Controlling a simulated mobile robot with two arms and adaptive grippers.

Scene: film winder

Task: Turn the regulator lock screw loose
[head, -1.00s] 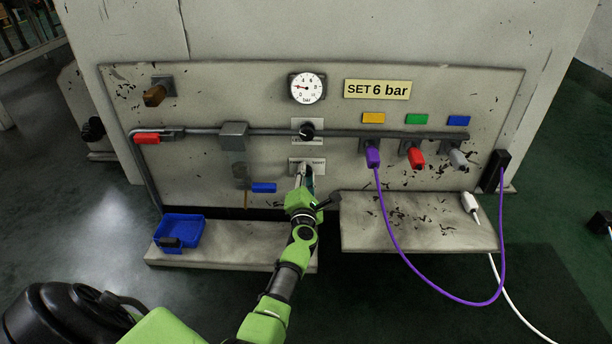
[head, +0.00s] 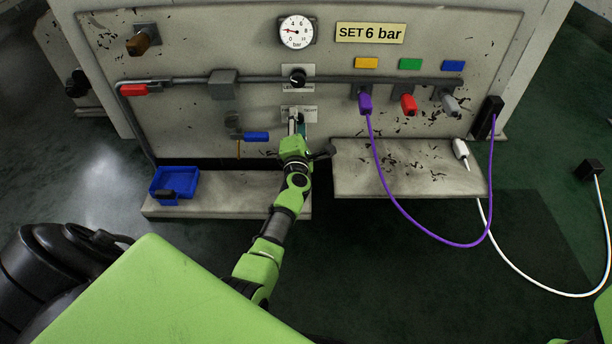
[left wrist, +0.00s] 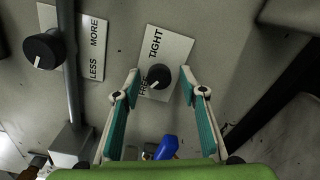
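The lock screw (left wrist: 159,77) is a small black knob on a white plate (left wrist: 176,47) marked TIGHT and FREE. A light mark on the knob points to its lower left, towards the word FREE. My left gripper (left wrist: 160,88) is open, with one teal-padded finger on each side of the knob; I see gaps between the fingers and the knob. In the head view my left gripper (head: 297,128) is in front of the plate (head: 307,112) and hides most of the knob. My right gripper is not in view.
The regulator knob (head: 297,77) with LESS and MORE sits above, under a pressure gauge (head: 296,32). A blue-handled valve (head: 256,137) is left of the gripper. Shelves (head: 410,180) jut out below; a purple hose (head: 400,208) loops at right. A blue bin (head: 186,174) stands left.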

